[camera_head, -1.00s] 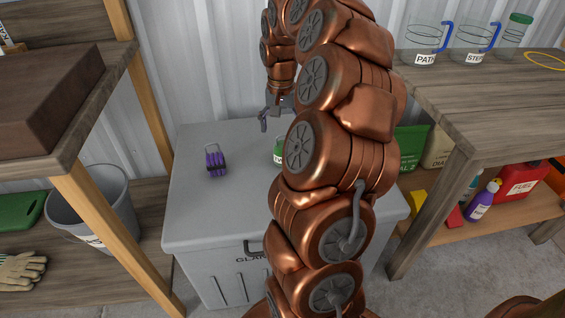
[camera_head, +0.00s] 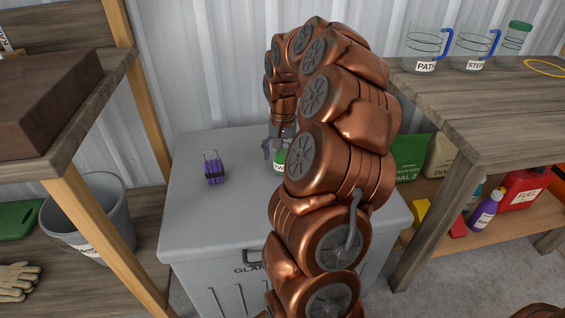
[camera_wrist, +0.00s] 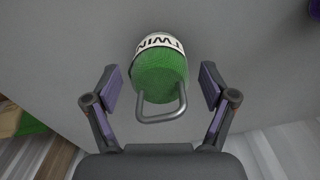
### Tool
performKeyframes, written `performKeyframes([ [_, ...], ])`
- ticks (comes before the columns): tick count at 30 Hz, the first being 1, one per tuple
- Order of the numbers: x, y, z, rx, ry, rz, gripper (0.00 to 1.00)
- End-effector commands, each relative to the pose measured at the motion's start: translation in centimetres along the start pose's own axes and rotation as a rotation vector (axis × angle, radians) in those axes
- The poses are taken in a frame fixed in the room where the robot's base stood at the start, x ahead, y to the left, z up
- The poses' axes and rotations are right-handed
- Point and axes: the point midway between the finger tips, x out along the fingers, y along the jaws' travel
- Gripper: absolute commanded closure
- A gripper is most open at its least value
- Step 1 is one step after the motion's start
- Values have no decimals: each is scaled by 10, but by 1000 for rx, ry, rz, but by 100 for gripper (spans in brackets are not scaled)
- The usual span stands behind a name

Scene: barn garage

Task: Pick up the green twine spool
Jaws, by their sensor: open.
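The green twine spool (camera_wrist: 160,74) stands on the grey bin lid, with a white label band reading "TWIN" and a grey wire handle. In the head view the spool (camera_head: 279,161) is partly hidden behind my arm. In the wrist view my gripper (camera_wrist: 160,88) is open, with one finger on each side of the spool and a gap on both sides. The handle points toward my palm. In the head view my gripper (camera_head: 276,147) is just above and beside the spool, partly hidden by my arm.
A purple bundle with a handle (camera_head: 214,169) stands on the grey bin's lid (camera_head: 190,205), left of the spool. A wooden shelf (camera_head: 75,130) is at left and a wooden bench (camera_head: 480,115) with labelled jugs at right.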

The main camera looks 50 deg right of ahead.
Motion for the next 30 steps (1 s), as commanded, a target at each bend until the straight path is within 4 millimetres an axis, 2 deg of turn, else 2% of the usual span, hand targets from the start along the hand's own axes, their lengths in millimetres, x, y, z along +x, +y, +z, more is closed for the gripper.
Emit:
performKeyframes([
  [2, 0, 0, 0, 0, 0, 0, 19],
  [22, -1, 0, 0, 0, 1, -1, 88],
  [30, -4, 0, 0, 0, 1, -1, 89],
])
